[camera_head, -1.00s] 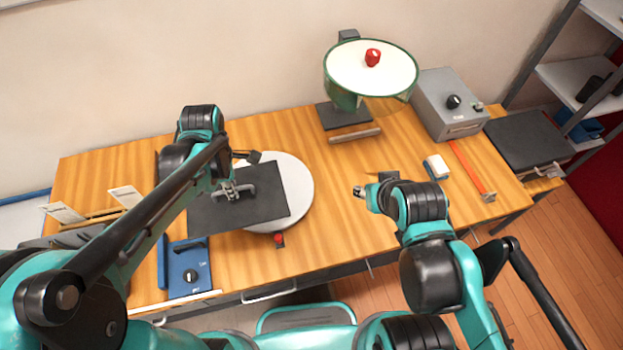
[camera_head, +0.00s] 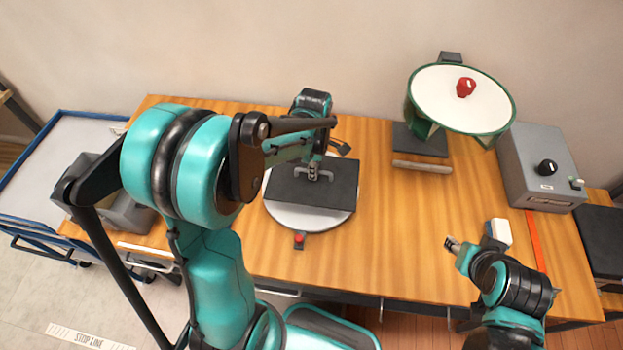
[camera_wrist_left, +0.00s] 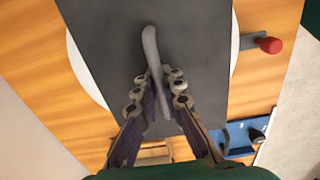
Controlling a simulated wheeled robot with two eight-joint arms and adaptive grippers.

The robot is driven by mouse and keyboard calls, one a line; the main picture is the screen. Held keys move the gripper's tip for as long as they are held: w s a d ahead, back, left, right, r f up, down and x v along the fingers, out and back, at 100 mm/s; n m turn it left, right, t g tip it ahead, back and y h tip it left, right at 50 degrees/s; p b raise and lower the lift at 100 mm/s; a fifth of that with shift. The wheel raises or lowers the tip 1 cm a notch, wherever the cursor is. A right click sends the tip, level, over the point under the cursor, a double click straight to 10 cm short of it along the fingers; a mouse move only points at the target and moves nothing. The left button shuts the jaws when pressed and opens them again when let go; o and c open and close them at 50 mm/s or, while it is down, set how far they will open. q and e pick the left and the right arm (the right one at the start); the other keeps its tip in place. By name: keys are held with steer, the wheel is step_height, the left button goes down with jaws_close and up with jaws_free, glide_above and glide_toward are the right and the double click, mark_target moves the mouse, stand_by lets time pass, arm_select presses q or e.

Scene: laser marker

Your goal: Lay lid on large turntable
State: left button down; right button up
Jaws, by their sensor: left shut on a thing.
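The lid (camera_head: 335,187) is a flat dark grey rectangular plate with a light grey bar handle; it fills the middle of the left wrist view (camera_wrist_left: 200,60). My left gripper (camera_head: 313,175) is shut on the handle (camera_wrist_left: 152,50). The large turntable (camera_head: 300,218) is a white round disc on the bench. The lid lies across it as I look, with white rim showing in front and at the left. I cannot tell whether lid and disc touch. My right gripper (camera_head: 452,243) is over the bench's right front; its fingers are too small to read.
A red-knobbed part (camera_head: 299,240) sits at the turntable's front edge. A green-rimmed white disc on a stand (camera_head: 440,95) is at the back. A grey box (camera_head: 535,165) stands at right. A white-and-blue block (camera_head: 500,232) is near my right gripper. The bench's middle is clear.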

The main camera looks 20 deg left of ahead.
arm_select(q)
steer(key=shift+w+a+f, duration=0.6)
steer(key=shift+w+a, duration=0.05)
steer(key=shift+a, duration=0.05)
steer(key=shift+a+f, duration=0.1)
steer(key=shift+f, duration=0.05)
step_height(320, 180, down, 4)
steer(key=shift+r+b, duration=0.25)
steer(key=shift+b, duration=0.55)
steer(key=shift+f, duration=0.1)
steer(key=shift+f, duration=0.2)
steer(key=c, duration=1.6)
jaws_free()
steer(key=shift+c, duration=0.2)
